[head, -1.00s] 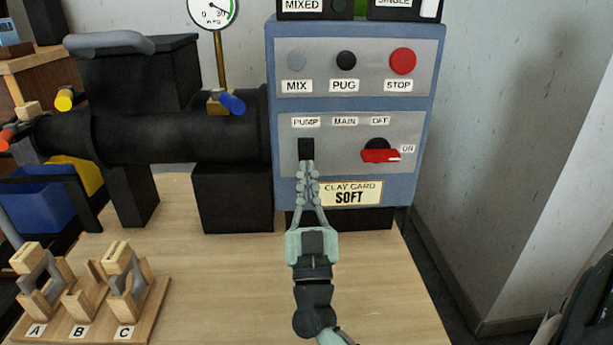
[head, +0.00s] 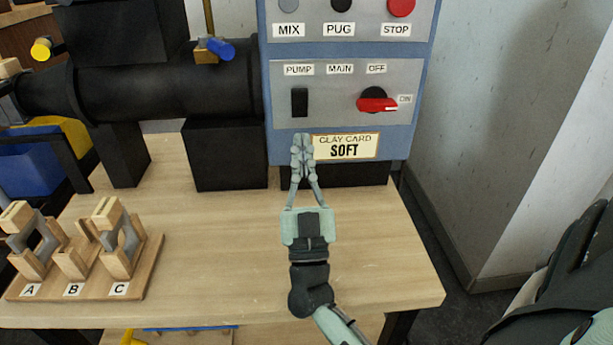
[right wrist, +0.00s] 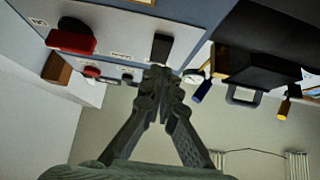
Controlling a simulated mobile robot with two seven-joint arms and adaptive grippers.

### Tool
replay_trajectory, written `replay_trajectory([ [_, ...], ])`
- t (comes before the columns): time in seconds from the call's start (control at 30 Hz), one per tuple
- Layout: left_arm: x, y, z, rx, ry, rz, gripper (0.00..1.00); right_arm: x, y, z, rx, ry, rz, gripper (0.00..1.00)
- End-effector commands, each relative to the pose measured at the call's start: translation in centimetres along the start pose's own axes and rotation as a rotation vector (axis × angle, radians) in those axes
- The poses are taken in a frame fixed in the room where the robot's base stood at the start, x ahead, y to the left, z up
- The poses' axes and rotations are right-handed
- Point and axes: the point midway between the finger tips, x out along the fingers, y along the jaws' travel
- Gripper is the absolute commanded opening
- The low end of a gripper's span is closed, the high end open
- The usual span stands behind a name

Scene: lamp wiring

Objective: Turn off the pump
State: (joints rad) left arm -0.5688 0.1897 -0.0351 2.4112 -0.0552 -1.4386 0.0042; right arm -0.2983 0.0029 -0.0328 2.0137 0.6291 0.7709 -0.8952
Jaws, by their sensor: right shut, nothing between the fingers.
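The pump switch (head: 299,102) is a black upright rocker under the PUMP label on the grey lower panel of the blue control box (head: 272,140). I cannot tell which way it is tipped. My right gripper (head: 302,140) is shut and empty, its fingertips just below the switch in the head view and apart from it. In the right wrist view the fingertips (right wrist: 158,76) point toward the box, with the black switch (right wrist: 161,47) just beyond them. The red main knob (head: 377,104) sits to the right, near the ON label. My left gripper is not in view.
A red STOP button (head: 401,6) and other buttons are above. The SOFT clay card (head: 345,147) is right of the fingertips. A black machine barrel (head: 160,90) stands left. A wooden rack (head: 150,262) marked A, B, C sits front left. The table middle is clear.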

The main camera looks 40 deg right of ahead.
Motion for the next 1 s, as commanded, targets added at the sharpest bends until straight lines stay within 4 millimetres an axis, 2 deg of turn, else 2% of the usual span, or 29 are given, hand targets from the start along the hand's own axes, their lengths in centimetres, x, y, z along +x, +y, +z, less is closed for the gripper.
replay_trajectory([
  [0.03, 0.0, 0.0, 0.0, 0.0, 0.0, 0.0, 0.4, -1.1, 0.1, -0.8, 0.001, -0.005, 0.001, 0.0],
  [0.2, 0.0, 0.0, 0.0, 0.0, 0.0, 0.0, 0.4, -4.1, 0.1, -3.5, 0.001, -0.005, 0.001, 0.0],
  [0.4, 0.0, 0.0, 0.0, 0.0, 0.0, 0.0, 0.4, -6.5, 0.1, -5.6, 0.0, -0.003, 0.001, 0.0],
  [0.6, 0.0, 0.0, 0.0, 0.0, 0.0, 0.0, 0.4, -7.3, 0.0, -6.5, 0.0, 0.0, 0.0, 0.0],
  [1.0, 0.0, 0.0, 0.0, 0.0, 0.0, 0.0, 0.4, -7.3, 0.0, -6.5, 0.0, 0.0, 0.0, 0.0],
])
